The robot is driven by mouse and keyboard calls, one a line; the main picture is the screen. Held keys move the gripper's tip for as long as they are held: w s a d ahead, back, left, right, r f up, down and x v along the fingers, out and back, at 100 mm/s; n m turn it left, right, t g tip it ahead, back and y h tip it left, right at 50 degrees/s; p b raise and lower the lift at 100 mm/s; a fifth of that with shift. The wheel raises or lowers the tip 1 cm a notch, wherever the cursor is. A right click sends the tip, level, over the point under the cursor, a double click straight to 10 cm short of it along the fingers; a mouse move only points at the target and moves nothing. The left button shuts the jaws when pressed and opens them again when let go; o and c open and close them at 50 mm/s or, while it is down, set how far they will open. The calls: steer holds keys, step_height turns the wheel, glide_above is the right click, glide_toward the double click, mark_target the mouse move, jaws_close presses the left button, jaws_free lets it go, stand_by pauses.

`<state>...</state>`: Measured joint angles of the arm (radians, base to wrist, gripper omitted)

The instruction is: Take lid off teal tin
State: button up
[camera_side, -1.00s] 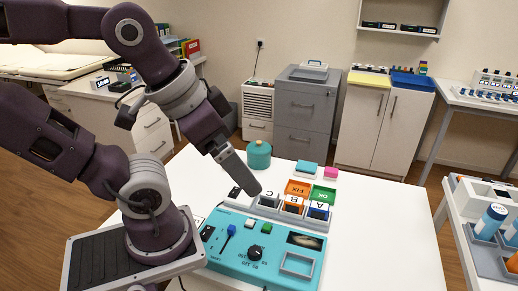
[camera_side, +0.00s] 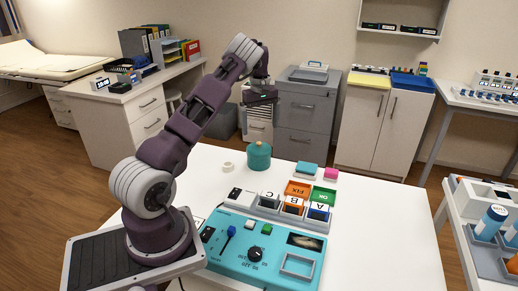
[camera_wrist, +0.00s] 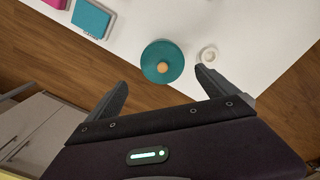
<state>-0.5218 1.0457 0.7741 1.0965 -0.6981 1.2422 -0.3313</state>
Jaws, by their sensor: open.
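The teal tin (camera_side: 259,156) stands upright near the back edge of the white table, with its teal lid on and a small orange-tan knob on top. In the wrist view its round lid (camera_wrist: 162,62) shows from above, beyond and between my fingertips. My gripper (camera_wrist: 160,88) is open and empty, and its two dark fingers are spread wide apart. In the side view my gripper (camera_side: 261,100) is small and dark, raised above and behind the tin, apart from it.
A small white ring (camera_side: 228,167) lies beside the tin. A teal block (camera_side: 307,168) and a pink block (camera_side: 331,173) are to its right. A sorting rack (camera_side: 285,205) and a teal control panel (camera_side: 262,250) fill the front. The table's right side is clear.

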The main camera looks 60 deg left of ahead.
mark_target(259, 143)
steer(key=f, duration=0.7)
steer(key=shift+s+a+f, duration=0.1)
steer(key=shift+s+f, duration=0.05)
steer(key=shift+s, duration=0.05)
steer(key=c, duration=1.6)
